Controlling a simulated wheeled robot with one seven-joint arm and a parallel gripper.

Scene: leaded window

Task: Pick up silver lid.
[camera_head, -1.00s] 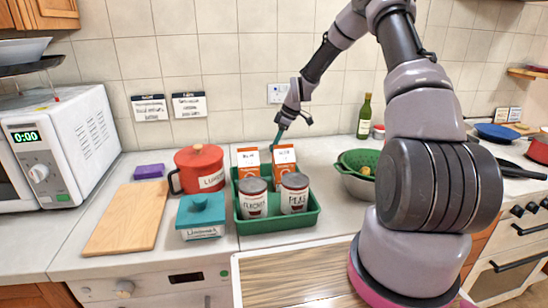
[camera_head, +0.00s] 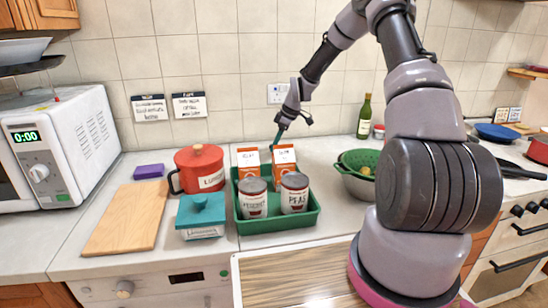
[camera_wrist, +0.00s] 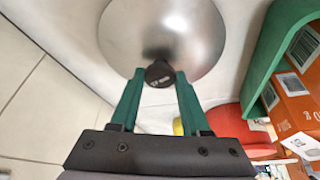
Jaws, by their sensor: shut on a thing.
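The silver lid (camera_wrist: 195,35) is a round, shiny metal disc with a black knob (camera_wrist: 160,74), at the top middle of the wrist view. My gripper (camera_wrist: 159,80) has its two green fingers on either side of the knob and is shut on it. I cannot tell whether the lid touches the worktop or hangs just above it. In the head view my gripper (camera_head: 278,138) reaches down behind the cartons. The lid is hidden there.
A green tray (camera_head: 280,224) with two cans and two orange-and-white cartons (camera_head: 284,160) stands in front of my gripper. A red pot (camera_head: 200,166) is left of it. A bowl with a green colander (camera_head: 358,180) is to the right. The tiled wall is close behind.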

